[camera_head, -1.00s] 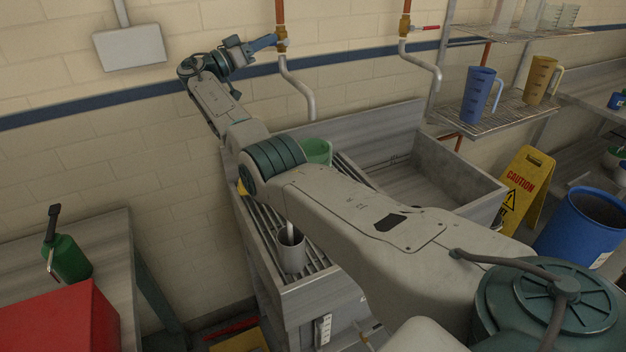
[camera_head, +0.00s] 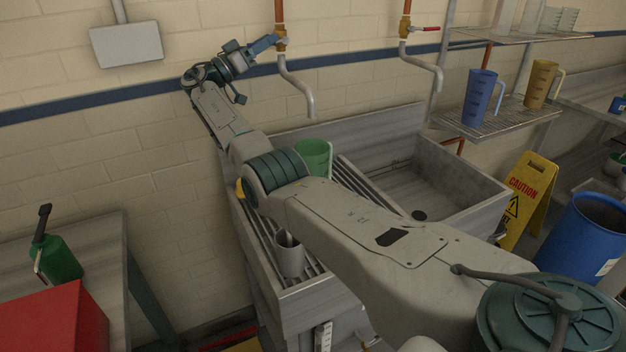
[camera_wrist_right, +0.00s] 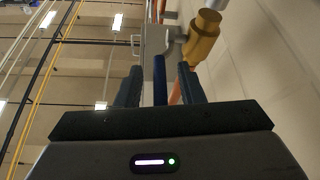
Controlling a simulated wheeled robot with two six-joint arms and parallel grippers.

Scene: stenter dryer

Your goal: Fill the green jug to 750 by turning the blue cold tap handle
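The green jug (camera_head: 314,157) stands upright in the slatted sink section, under the bent spout (camera_head: 309,104) of the left tap. My right arm partly hides its lower part; its marks and water level cannot be read. No stream shows below the spout. My right gripper (camera_head: 263,44) is at the left tap's brass valve (camera_head: 280,40). In the right wrist view, the blue cold tap handle (camera_wrist_right: 160,80) lies between the two fingers of my right gripper (camera_wrist_right: 160,88), with a gap on each side. My left gripper is not in view.
A grey cup (camera_head: 290,256) stands on the slats at the near end of the sink. A red-handled tap (camera_head: 424,29) is to the right. A blue jug (camera_head: 479,98) and an amber jug (camera_head: 540,84) stand on the wire shelf. A caution sign (camera_head: 524,197) is on the right.

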